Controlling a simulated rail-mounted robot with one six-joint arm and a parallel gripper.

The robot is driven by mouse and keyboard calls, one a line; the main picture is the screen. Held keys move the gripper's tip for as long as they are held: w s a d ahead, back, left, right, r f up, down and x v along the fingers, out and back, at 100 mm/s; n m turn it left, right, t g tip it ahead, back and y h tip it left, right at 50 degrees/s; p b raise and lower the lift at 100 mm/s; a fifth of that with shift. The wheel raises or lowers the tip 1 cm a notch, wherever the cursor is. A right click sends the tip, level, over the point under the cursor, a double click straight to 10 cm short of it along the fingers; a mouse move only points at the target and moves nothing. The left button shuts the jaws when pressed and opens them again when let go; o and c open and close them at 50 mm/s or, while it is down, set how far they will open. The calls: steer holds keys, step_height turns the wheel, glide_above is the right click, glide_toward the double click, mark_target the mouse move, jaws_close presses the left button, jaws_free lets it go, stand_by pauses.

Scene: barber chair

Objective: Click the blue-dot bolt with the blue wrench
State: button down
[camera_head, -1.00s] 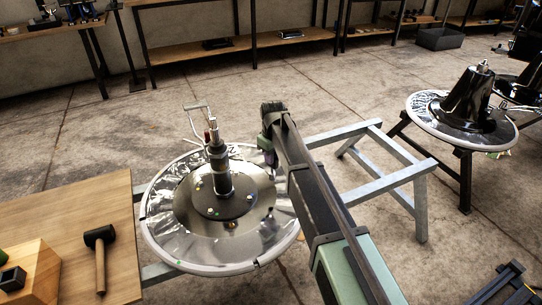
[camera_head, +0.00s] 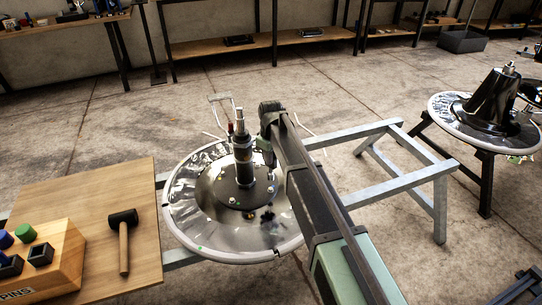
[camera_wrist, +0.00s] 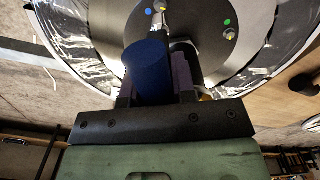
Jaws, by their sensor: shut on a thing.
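The blue wrench (camera_wrist: 147,72) shows as a thick blue cylinder in the wrist view. My gripper (camera_wrist: 158,92) is shut on it. A blue dot (camera_wrist: 148,11) marks the dark hub disc of the chair base, beside a light metal bolt (camera_wrist: 160,5) at the top edge. The wrench's far end points toward this bolt; whether they touch I cannot tell. A green dot (camera_wrist: 227,21) with another bolt (camera_wrist: 230,35) lies to the right. In the head view the round chair base (camera_head: 190,225) has a central column (camera_head: 242,155), and my gripper (camera_head: 270,172) is just right of it, partly hidden.
A wooden table (camera_head: 90,205) at left carries a mallet (camera_head: 124,240) and a pin block (camera_head: 60,275) with blue and green pieces. A grey metal frame (camera_head: 400,185) stands right of my arm. Another chair base (camera_head: 470,125) is farther right. The floor behind is open.

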mark_target(271, 172)
steer(key=shift+f+b, duration=2.1)
steer(key=shift+f, duration=0.25)
steer(key=shift+f+b, duration=0.7)
steer(key=m, duration=0.4)
steer(key=shift+m, duration=0.3)
steer(key=shift+m, duration=0.9)
steer(key=m, duration=0.2)
steer(key=shift+m, duration=0.4)
